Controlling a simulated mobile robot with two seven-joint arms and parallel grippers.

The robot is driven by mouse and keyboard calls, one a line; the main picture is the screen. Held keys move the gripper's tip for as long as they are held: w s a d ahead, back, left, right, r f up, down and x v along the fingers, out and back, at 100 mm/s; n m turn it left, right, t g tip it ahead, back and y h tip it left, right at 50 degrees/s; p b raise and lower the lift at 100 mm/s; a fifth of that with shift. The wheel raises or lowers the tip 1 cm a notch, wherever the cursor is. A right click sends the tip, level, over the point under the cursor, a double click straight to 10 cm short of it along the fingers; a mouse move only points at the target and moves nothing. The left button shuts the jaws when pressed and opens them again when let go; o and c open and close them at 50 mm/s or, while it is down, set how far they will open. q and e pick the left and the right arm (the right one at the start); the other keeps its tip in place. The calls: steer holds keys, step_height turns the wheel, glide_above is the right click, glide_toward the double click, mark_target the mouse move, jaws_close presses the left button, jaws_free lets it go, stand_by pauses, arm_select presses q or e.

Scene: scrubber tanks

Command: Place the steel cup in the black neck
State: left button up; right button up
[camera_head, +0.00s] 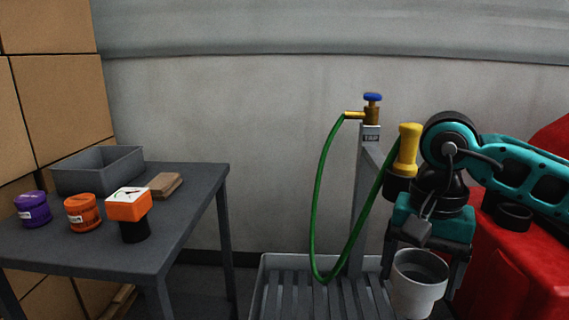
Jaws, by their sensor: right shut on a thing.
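The steel cup (417,293) is light grey and shows at the lower right, upright with its open top facing up. My right gripper (421,272) is shut on it, one finger on each side, pointing down. The black neck (513,216) is a short dark ring on top of the red tank (510,262). It lies right of and higher in the picture than the cup, partly close under my right arm. The cup is apart from the neck. My left gripper is not in view.
A tap stand with a blue-handled tap (372,107), green hose (319,200) and yellow nozzle (407,150) rises left of my arm, above a slatted grey tray (283,297). A dark table (110,250) at left holds a grey bin (97,172), jars and an orange-topped device (129,207).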

steer(key=r+n+p, duration=0.1)
steer(key=s+r+n+p, duration=0.1)
steer(key=r, duration=0.1)
steer(key=shift+s+d+n, duration=0.1)
steer(key=shift+n, duration=0.3)
arm_select(q)
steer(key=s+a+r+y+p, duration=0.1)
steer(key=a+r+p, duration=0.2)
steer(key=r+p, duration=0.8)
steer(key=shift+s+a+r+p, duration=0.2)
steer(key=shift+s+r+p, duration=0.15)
steer(key=shift+p, duration=1.4)
arm_select(e)
steer(key=shift+r+n, duration=1.4)
steer(key=shift+n, duration=0.2)
